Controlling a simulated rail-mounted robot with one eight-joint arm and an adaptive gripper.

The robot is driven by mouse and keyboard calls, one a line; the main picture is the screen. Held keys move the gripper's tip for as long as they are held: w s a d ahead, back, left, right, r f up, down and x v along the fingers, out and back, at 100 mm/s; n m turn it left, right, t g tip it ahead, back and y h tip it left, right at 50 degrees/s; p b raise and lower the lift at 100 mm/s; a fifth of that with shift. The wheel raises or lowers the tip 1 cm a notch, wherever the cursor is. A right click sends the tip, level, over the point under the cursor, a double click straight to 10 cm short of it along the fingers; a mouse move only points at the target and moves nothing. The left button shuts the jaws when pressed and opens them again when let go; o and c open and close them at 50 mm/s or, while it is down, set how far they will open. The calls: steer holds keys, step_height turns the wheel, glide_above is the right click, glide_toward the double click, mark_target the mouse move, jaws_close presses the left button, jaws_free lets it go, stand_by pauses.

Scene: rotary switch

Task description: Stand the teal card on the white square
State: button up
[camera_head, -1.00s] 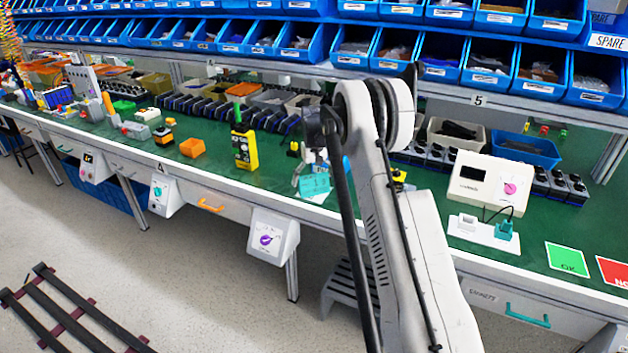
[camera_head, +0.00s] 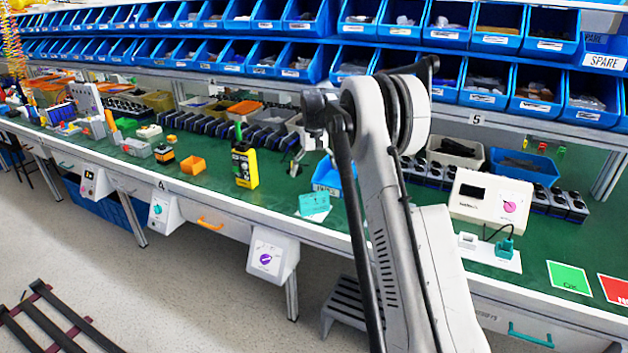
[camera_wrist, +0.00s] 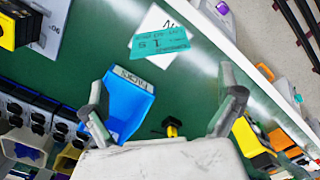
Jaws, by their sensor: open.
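The teal card (camera_head: 314,204) is at the white square (camera_head: 318,217) near the bench's front edge. In the head view its printed face is toward me and it looks raised, upright or leaning back; I cannot tell which. In the wrist view the card (camera_wrist: 160,40) covers the middle of the white square (camera_wrist: 148,22), whose corners show around it. My gripper (camera_wrist: 164,92) is open and empty, its fingers apart and clear of the card. In the head view only part of my gripper shows, behind the card, with my arm hiding the rest.
A blue bin (camera_wrist: 126,98) stands close behind the card, between my fingers in the wrist view. A small yellow-and-black item (camera_wrist: 172,129) is beside it. A yellow-and-black device (camera_head: 244,166) stands left of the card. A white instrument (camera_head: 490,198) is at the right.

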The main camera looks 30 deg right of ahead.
steer(key=s+a+r+t, duration=0.3)
steer(key=s+a+r, duration=1.2)
steer(key=s+r, duration=0.4)
steer(key=s+a+f+t, duration=0.1)
steer(key=s+a+f, duration=0.1)
steer(key=s, duration=0.7)
steer(key=s+a+f+n+t, duration=0.1)
steer(key=s+a+f, duration=0.2)
steer(key=s, duration=0.6)
steer(key=s+a+f+t, duration=0.2)
steer(key=s+a, duration=0.2)
steer(key=s, duration=0.5)
steer(key=shift+s+a+f+n, duration=0.2)
steer(key=shift+a+f+n, duration=0.1)
steer(key=shift+f, duration=0.05)
